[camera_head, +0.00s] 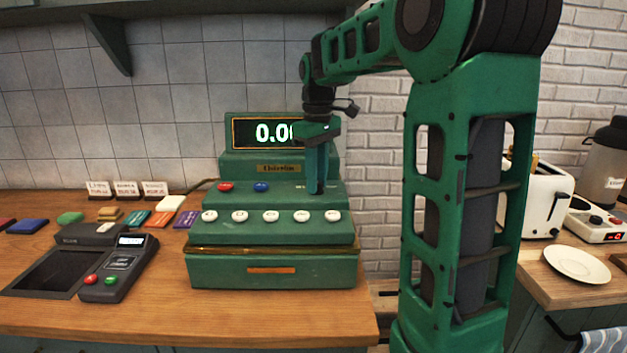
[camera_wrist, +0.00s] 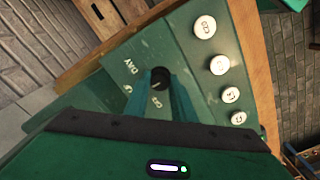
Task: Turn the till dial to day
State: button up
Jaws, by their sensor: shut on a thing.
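The green till (camera_head: 225,260) stands on the wooden counter, with its lit display (camera_head: 265,133) at the top. In the wrist view, the small black till dial (camera_wrist: 160,74) sits on the green panel, with a DAY label (camera_wrist: 131,67) to its left and other small lettering below. My gripper (camera_head: 317,190) reaches down to the right side of the till's upper step. In the wrist view its green fingers (camera_wrist: 162,88) are closed around the dial. I cannot tell which label the dial points to.
White round keys (camera_head: 270,216) line the till's lower step, with a red button (camera_head: 225,187) and a blue button (camera_head: 261,187) above. A card terminal (camera_head: 118,268) stands to the left. A toaster (camera_head: 545,200) and a plate (camera_head: 577,265) are at the right.

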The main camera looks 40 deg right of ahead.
jog(key=m, duration=0.4)
jog(key=shift+m, duration=2.1)
jog(key=o, duration=1.1)
jog(key=shift+c, duration=0.2)
jog(key=shift+r, duration=0.15)
notch_tip(320, 180, up, 10)
jog(key=shift+r, duration=0.2)
jog(key=shift+w+a, duration=0.1)
